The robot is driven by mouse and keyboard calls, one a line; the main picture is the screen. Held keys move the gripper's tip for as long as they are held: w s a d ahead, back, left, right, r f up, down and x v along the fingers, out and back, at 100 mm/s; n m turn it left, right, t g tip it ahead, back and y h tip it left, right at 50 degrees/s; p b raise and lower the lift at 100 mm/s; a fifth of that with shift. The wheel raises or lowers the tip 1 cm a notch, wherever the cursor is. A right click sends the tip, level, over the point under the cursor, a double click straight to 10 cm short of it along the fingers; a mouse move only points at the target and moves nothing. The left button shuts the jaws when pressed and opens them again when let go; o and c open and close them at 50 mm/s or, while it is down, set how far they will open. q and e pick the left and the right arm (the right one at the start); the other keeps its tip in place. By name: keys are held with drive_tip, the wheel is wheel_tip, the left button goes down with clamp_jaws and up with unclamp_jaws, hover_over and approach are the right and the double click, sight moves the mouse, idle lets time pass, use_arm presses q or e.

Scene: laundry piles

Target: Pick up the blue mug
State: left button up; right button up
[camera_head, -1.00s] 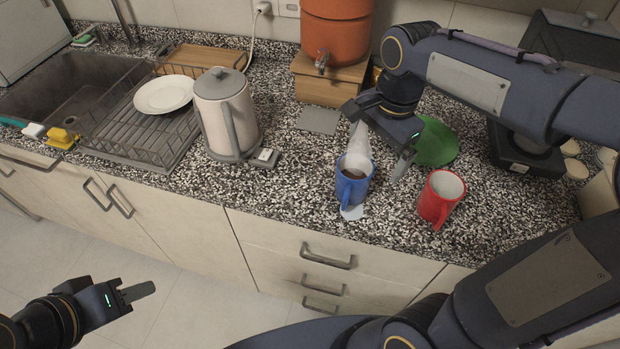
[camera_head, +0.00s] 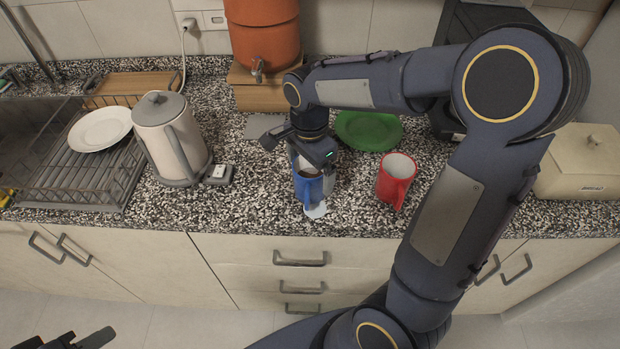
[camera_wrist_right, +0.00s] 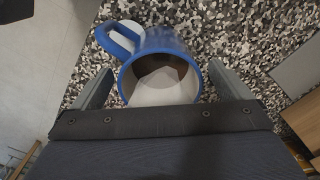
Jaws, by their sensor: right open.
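The blue mug (camera_head: 307,192) stands near the counter's front edge, its top partly hidden by my right gripper (camera_head: 314,180). In the right wrist view the mug (camera_wrist_right: 168,42) opens toward the camera, with its handle at upper left and a dark and white inside. My right gripper (camera_wrist_right: 160,86) is open, with one finger on each side of the mug's rim. I cannot tell whether the fingers touch it. My left gripper (camera_head: 88,340) shows only in part at the bottom left, away from the counter; its opening is unclear.
A red mug (camera_head: 396,180) stands right of the blue mug, with a green plate (camera_head: 369,131) behind. A kettle (camera_head: 168,135) and a dish rack (camera_head: 75,182) with a white plate (camera_head: 99,129) are at left. A small white patch (camera_head: 316,210) lies in front of the blue mug.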

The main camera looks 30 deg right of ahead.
drive_tip(key=c, duration=1.4)
